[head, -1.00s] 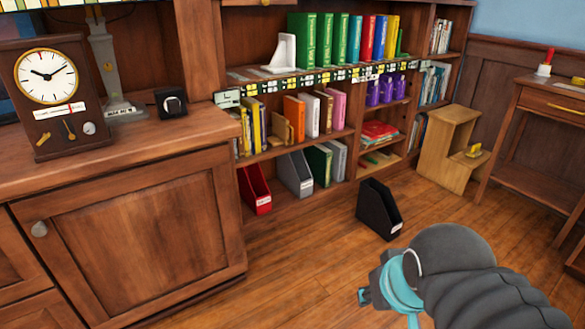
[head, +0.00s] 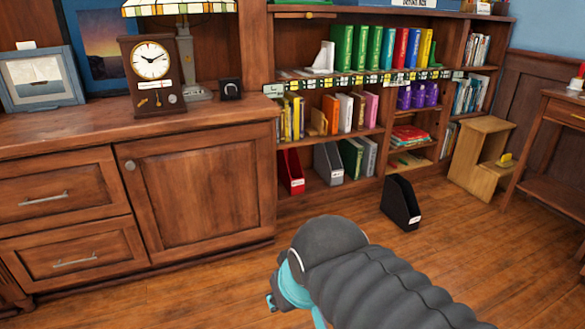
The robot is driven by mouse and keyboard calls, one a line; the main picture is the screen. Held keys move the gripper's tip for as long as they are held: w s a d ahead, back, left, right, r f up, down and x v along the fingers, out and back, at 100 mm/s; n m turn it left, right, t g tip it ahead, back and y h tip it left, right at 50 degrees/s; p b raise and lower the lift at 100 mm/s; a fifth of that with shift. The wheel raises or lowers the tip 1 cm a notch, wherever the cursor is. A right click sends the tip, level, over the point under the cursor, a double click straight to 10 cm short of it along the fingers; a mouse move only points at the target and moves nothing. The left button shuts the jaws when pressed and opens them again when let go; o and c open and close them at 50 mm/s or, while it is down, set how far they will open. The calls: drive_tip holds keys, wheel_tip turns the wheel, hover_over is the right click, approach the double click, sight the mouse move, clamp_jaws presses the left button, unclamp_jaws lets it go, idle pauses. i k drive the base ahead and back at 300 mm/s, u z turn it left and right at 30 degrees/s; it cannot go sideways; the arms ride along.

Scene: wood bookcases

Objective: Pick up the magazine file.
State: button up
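A black magazine file (head: 400,204) stands upright on the wood floor in front of the bookcase, with a white label low on its narrow front. A red magazine file (head: 290,171) and a grey magazine file (head: 328,164) stand on the bookcase's bottom shelf. My gripper (head: 271,299) shows only in part at the bottom of the head view, left of the black file and nearer to me. My own arm hides most of it, so its fingers cannot be made out. It is apart from all the files.
A wood cabinet (head: 200,190) fills the left side, with a clock (head: 152,62) and a lamp on top. A step stool (head: 480,160) and a side table (head: 548,140) stand at the right. The floor (head: 440,260) around the black file is clear.

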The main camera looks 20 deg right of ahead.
sight(327, 163)
drive_tip(key=z, duration=0.65)
drive_tip(key=i, duration=0.65)
drive_tip(key=z, duration=1)
drive_tip(key=i, duration=1.85)
drive_tip(key=u, duration=1.35)
drive_tip(key=i, duration=0.65)
drive_tip(key=u, duration=0.65)
